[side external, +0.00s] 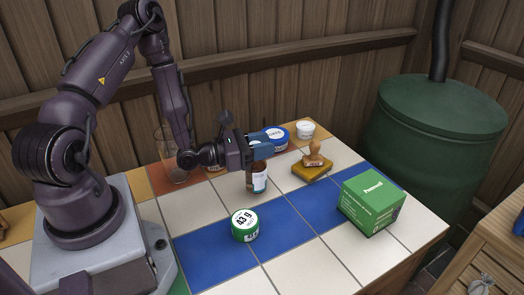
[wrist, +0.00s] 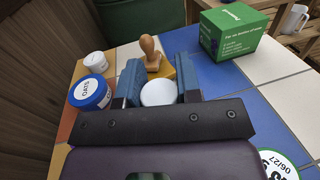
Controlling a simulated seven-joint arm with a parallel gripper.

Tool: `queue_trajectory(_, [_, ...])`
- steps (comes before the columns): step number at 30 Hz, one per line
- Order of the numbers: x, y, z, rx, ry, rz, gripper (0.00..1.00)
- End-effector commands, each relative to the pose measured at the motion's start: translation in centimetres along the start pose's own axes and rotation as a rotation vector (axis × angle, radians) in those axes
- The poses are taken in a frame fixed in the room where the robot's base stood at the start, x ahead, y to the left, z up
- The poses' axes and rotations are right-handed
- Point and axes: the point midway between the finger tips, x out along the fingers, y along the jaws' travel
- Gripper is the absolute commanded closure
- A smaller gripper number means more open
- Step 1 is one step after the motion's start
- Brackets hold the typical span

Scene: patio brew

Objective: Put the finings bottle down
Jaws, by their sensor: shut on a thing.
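The finings bottle is a brown bottle (side external: 258,179) with a white label and, in the wrist view, a round white cap (wrist: 159,93). My gripper (side external: 266,141) is shut on it near its top, with the blue fingers (wrist: 157,86) on either side of the cap. The bottle looks upright over the white tiles of the tabletop (side external: 200,212). I cannot tell whether its base touches the tiles. Its upper part is partly hidden by the gripper in the side view.
A blue-lidded tub (side external: 276,135), a small white tub (side external: 305,130) and a wooden stamp (side external: 313,155) on a yellow pad (side external: 313,172) stand close behind. A green-labelled tin (side external: 244,225) is in front, a green box (side external: 372,202) right, a clear glass (side external: 170,158) left. Tiles between tin and box are clear.

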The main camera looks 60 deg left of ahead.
Motion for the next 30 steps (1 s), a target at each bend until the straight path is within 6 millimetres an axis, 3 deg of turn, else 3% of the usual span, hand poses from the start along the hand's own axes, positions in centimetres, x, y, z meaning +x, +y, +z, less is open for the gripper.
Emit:
queue_trajectory(4, [0.0, 0.0, -1.3, 0.0, -0.002, 0.0, 1.0])
queue_trajectory(15, [0.0, -0.1, -1.6, 0.0, -0.001, -0.001, 1.0])
queue_trajectory(16, [0.0, 0.0, -1.7, 0.0, 0.0, -0.001, 0.66])
queue_trajectory(19, [0.0, 0.0, -1.6, 0.0, 0.0, -0.001, 0.43])
queue_trajectory(30, [-0.2, 0.0, -1.2, 0.001, 0.0, 0.0, 0.43])
